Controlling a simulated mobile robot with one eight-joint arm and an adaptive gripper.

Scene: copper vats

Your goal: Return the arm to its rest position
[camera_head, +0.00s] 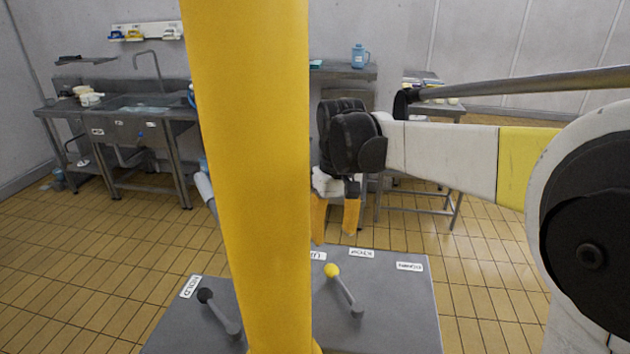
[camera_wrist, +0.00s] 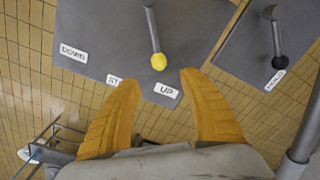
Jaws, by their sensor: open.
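My gripper (camera_head: 336,218) hangs from the outstretched arm, with its orange fingers pointing down above the far edge of a grey control panel (camera_head: 395,320). In the wrist view my gripper (camera_wrist: 155,95) is open, with its two fingers well apart and nothing between them. A lever with a yellow knob (camera_wrist: 158,62) stands just beyond the fingertips there, apart from them. The same yellow knob (camera_head: 332,270) shows below the gripper in the head view. A lever with a black knob (camera_head: 205,295) is on the left panel. My yellow column hides the middle of the head view.
Labels reading DOWN (camera_wrist: 74,52) and UP (camera_wrist: 167,91) are on the panel. A steel sink unit (camera_head: 140,115) stands at the back left. A blue jug (camera_head: 359,56) sits on a shelf behind the arm. A metal bar crosses at upper right. Tiled floor is open at left.

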